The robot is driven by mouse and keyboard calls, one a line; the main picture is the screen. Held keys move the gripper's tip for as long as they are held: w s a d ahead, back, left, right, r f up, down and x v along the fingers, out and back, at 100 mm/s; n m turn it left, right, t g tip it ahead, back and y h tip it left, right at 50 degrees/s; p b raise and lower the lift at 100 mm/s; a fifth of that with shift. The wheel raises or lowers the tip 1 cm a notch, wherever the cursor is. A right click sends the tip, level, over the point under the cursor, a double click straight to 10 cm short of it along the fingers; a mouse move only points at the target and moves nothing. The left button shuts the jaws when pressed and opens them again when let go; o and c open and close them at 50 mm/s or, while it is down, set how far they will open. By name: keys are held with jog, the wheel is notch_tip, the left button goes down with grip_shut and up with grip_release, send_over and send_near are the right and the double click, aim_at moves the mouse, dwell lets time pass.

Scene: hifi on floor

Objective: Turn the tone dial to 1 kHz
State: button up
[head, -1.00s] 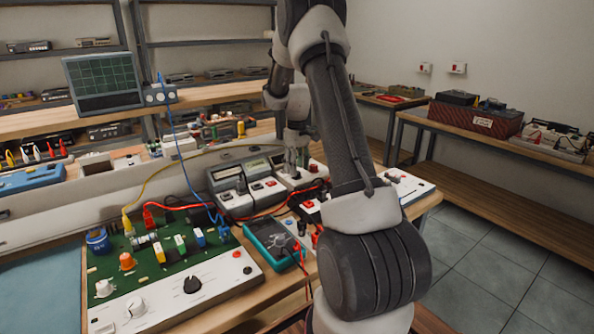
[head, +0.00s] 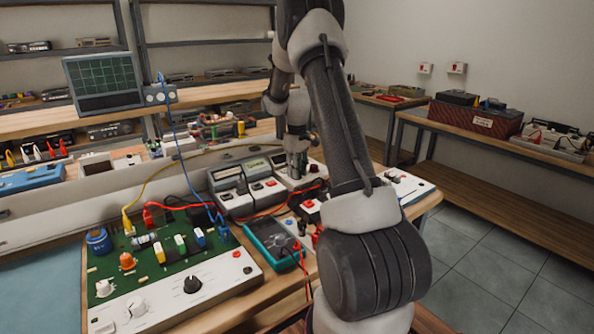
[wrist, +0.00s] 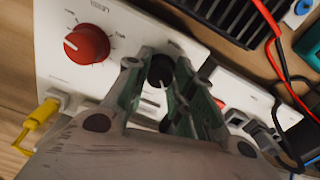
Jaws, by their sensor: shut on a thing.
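In the wrist view, a white instrument box (wrist: 62,38) carries a large red dial (wrist: 86,44) with a white pointer line and a small black knob (wrist: 160,68) with a pale mark. My gripper (wrist: 162,64) has its two greenish fingers on either side of the black knob and is closed on it. The red dial stands left of the fingers, untouched. Print around the dials is too small to read, so I cannot tell which one is the tone dial. In the head view my gripper (head: 296,168) is down at the instruments on the bench; the knob is hidden there.
A yellow plug (wrist: 42,112) sits at the box's lower left. Red and black leads run at the right in the wrist view. In the head view, a green circuit board (head: 165,258), a teal multimeter (head: 272,243) and grey instruments (head: 232,180) crowd the bench.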

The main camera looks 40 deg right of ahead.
jog(key=m, duration=0.4)
jog(key=shift+m, duration=2.2)
jog(key=o, duration=1.1)
jog(key=shift+c, duration=0.2)
notch_tip(320, 180, up, 12)
